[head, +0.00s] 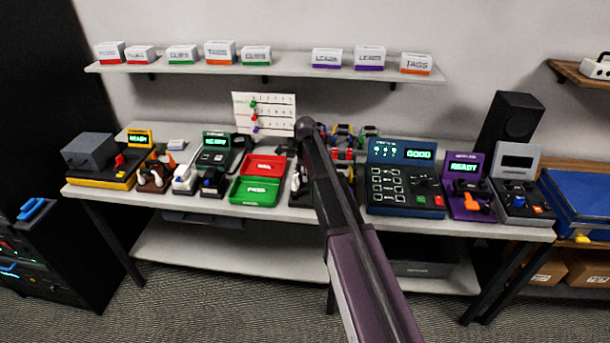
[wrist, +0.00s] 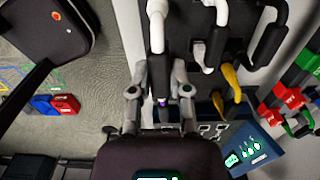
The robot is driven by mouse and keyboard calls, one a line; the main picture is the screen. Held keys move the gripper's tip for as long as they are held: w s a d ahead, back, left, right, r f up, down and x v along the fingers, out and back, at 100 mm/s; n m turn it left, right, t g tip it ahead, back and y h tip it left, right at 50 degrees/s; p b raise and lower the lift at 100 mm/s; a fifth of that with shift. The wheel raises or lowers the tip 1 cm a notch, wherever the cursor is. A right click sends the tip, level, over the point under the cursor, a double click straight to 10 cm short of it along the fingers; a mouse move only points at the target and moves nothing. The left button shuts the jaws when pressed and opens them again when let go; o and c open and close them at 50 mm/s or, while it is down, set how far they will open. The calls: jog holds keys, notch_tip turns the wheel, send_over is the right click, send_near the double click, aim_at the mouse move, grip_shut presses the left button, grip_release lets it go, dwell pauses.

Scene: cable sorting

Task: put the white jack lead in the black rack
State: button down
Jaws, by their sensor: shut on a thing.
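My gripper (wrist: 160,84) is shut in the wrist view. Between its fingers is a dark plug body with a small purple mark, and a white lead (wrist: 157,14) runs up from it to the top edge; I take this for the white jack lead. Beside it is a black panel or rack (wrist: 236,62), with white and yellow leads in front of it. Whether the held lead touches this panel I cannot tell. In the head view my arm hides the gripper and most of the area around it.
A blue tester (head: 405,188) reading GOOD stands right of my arm, with a purple device (head: 468,187) beyond it. Red (head: 263,165) and green (head: 255,191) trays lie to the left. A shelf (head: 285,65) with labelled boxes runs above. The bench is crowded.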

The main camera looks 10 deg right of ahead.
jog(key=shift+f+b, duration=0.85)
jog(key=shift+f, duration=0.25)
jog(key=shift+f+b, duration=0.9)
dwell(2.2)
jog(key=c, duration=0.5)
grip_release()
jog(key=o, duration=0.5)
jog(key=shift+r, duration=0.15)
jog(key=shift+r+p, duration=3.9)
jog(key=shift+p, duration=0.15)
